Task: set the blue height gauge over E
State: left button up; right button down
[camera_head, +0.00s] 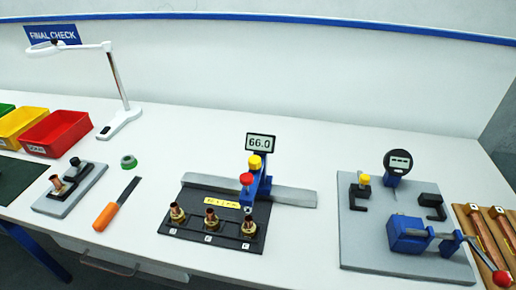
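The blue height gauge (263,186) stands on a grey rail (295,197) in the middle of the table. It carries a yellow knob, a red knob and a display (261,142) reading 66.0. Its front part is above or just behind the right copper fitting (248,227) on a black plate (228,243); I cannot tell if they touch. A middle fitting (211,221) and a left fitting (177,214) stand on the same plate. Small labels lie before the fittings, too small to read surely, so I cannot tell which is E. Neither gripper is in view.
A grey fixture plate (375,250) with a blue clamp (408,234) and dial gauge (397,164) is at right.

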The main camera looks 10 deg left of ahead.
aim_at(262, 144)
jog(key=j+z, duration=0.2)
jog(key=j, duration=0.2)
jog(key=k+j+z, duration=0.2)
jog(key=j, duration=0.2)
jog(key=j+z, duration=0.2)
jog(key=j, duration=0.2)
